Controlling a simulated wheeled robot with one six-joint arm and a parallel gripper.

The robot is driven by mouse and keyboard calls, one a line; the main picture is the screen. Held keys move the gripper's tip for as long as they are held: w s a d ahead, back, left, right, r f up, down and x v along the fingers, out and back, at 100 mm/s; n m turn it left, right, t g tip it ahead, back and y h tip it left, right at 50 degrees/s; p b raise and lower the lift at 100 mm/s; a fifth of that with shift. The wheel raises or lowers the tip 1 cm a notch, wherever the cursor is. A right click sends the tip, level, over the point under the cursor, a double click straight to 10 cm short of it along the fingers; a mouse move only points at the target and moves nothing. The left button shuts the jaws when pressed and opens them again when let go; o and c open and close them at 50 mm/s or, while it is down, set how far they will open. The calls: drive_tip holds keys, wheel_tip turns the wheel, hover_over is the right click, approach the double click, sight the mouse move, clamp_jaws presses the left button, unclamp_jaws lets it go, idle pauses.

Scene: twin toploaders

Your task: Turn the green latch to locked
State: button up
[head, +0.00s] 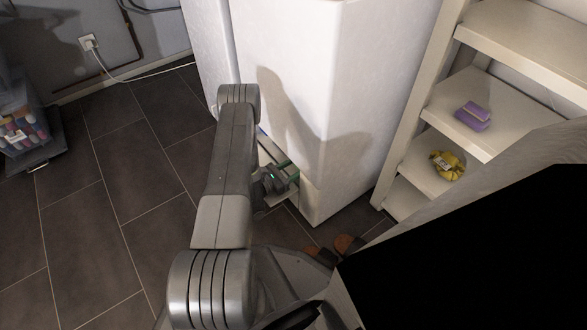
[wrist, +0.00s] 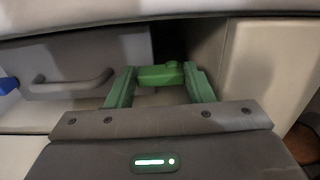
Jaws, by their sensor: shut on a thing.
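The green latch (wrist: 160,76) shows in the wrist view, low under the edge of the white appliance. It is a short green bar with a round knob on top. My gripper (wrist: 160,70) has green fingers, one on each side of the latch, and it is shut on it. In the head view my gripper (head: 288,172) is at the lower left side of the white appliance (head: 370,90). The latch itself cannot be made out there, and my arm hides part of that area.
A grey drawer front (wrist: 75,65) with a bar handle is left of the latch, with a blue piece (wrist: 8,85) beyond it. A shelf unit (head: 490,95) at right holds a purple sponge stack (head: 473,115) and a yellow bag (head: 447,165).

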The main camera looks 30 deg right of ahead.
drive_tip(key=o, duration=0.7)
drive_tip(key=a+p, duration=0.1)
drive_tip(key=a, duration=0.3)
drive_tip(key=a+p, duration=0.1)
drive_tip(key=a, duration=0.4)
drive_tip(key=s+a+p, duration=0.1)
drive_tip(key=a+p, duration=0.1)
drive_tip(key=a, duration=0.2)
drive_tip(key=shift+a, duration=0.4)
drive_tip(key=d+b, duration=0.1)
drive_tip(key=d, duration=0.3)
drive_tip(key=d+b, duration=0.1)
drive_tip(key=d, duration=0.4)
drive_tip(key=w+d+b, duration=0.1)
drive_tip(key=d+b, duration=0.1)
drive_tip(key=d, duration=0.2)
drive_tip(key=shift+d, duration=0.4)
